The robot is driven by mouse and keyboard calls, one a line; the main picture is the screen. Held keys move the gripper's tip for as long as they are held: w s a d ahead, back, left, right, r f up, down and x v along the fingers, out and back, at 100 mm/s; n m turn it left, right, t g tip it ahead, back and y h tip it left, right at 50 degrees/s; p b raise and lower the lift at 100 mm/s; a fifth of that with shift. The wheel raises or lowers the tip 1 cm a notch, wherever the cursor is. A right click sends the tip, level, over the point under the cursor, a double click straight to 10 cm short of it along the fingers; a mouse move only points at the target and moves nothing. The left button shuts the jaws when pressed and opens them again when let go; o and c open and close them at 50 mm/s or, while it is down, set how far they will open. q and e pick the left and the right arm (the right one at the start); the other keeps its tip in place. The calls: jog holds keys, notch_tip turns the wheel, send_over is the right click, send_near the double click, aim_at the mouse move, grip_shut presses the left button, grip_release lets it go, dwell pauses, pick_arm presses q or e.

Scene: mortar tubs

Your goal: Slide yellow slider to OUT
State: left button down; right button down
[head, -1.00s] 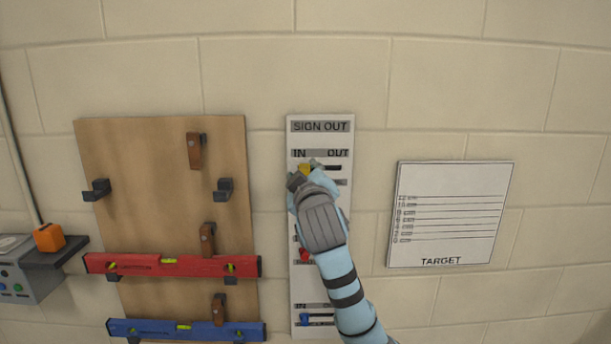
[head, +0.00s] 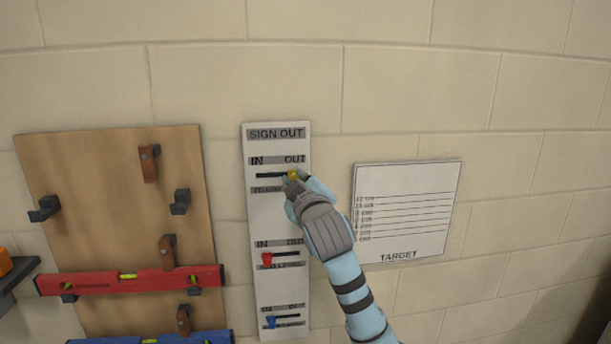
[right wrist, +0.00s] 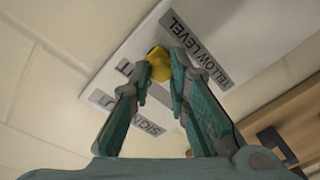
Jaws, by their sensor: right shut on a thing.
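The yellow slider (head: 292,175) is at the right end of the top slot (head: 270,176) on the white SIGN OUT board (head: 254,215), below the word OUT. My right gripper (head: 291,182) is at the slider and partly covers it. In the right wrist view the yellow knob (right wrist: 158,64) is between the fingertips of my right gripper (right wrist: 163,75), which are shut on it. The label beside it in that view ends in "ELLOW LEVEL". My left gripper is not in view.
The red slider (head: 267,259) and blue slider (head: 271,322) sit at the left ends of the lower slots. A wooden rack (head: 100,220) with red level (head: 130,280) and blue level (head: 150,338) hangs left. A TARGET sheet (head: 405,210) hangs right.

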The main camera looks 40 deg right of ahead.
jog(key=c, duration=1.9)
grip_release()
jog(key=o, duration=0.4)
jog(key=shift+d, duration=0.2)
jog(key=v, duration=1.2)
jog(key=shift+a, duration=0.1)
